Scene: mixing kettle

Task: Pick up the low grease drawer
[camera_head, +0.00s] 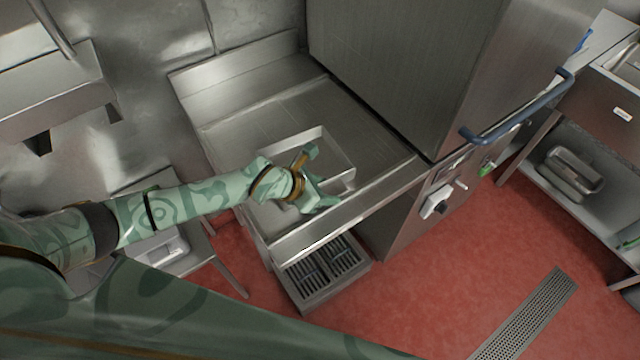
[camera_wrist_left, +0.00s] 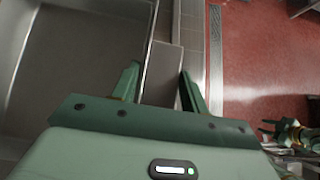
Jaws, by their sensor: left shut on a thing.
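The low grease drawer (camera_head: 288,143), which I take to be the shallow rectangular steel tray, lies on the steel counter (camera_head: 230,110) near its front edge. My left gripper (camera_head: 318,178) is at the drawer's near right end. In the left wrist view, its two green fingers (camera_wrist_left: 160,88) are shut on a grey metal part of the drawer (camera_wrist_left: 162,72). Its wide, dark inside lies to the left there. The gripper hides part of the near wall. My right gripper (camera_wrist_left: 268,130) shows small at the right of the wrist view, over the floor, its fingers apart and empty.
A tall steel cabinet (camera_head: 395,60) with a blue handle (camera_head: 515,112) stands behind and right of the counter. A grated metal box (camera_head: 325,270) sits below the counter's front edge. Red floor (camera_head: 440,275) with a drain grate (camera_head: 525,315) is open at the right.

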